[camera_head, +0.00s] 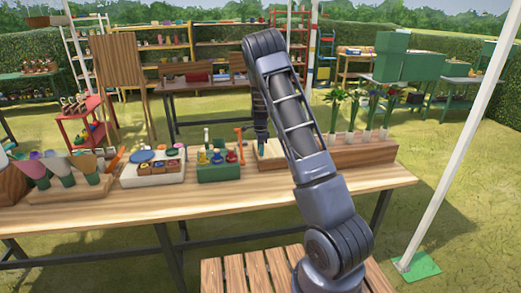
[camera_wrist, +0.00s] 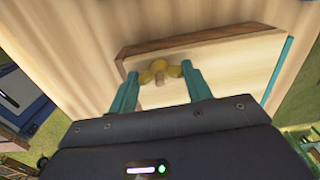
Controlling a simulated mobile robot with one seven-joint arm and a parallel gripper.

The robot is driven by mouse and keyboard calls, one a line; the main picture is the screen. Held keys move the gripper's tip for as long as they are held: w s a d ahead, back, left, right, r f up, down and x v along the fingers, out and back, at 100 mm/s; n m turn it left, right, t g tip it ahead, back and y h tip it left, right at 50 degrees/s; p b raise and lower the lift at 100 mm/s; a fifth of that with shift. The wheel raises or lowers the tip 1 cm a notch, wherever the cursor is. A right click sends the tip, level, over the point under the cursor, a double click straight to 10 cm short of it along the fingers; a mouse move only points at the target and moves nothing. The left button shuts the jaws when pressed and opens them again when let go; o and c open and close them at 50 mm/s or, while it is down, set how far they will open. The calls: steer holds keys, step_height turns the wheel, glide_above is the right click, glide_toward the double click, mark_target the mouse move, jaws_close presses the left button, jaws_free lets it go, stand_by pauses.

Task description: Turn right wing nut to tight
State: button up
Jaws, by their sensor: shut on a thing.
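A yellow wing nut (camera_wrist: 160,68) sits on a pale wooden board (camera_wrist: 225,65) in the wrist view. My gripper (camera_wrist: 158,88) has its two teal fingers on either side of the wing nut, and they are shut on it. A short tan stud (camera_wrist: 159,80) shows at the middle of the wing nut. In the head view my gripper (camera_head: 262,135) reaches down at the board (camera_head: 272,150) on the table, mostly hidden by my arm. No second wing nut is visible in the wrist view.
The wooden table (camera_head: 200,200) holds a green crate (camera_head: 219,172) with bottles left of my gripper and a white tray (camera_head: 150,175) beyond it. A wooden block (camera_head: 360,152) with several flowers stands to the right. The table's front strip is clear.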

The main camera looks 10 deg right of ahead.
stand_by(0.4)
steer(key=o, duration=1)
step_height(320, 180, up, 11)
steer(key=shift+f, duration=0.1)
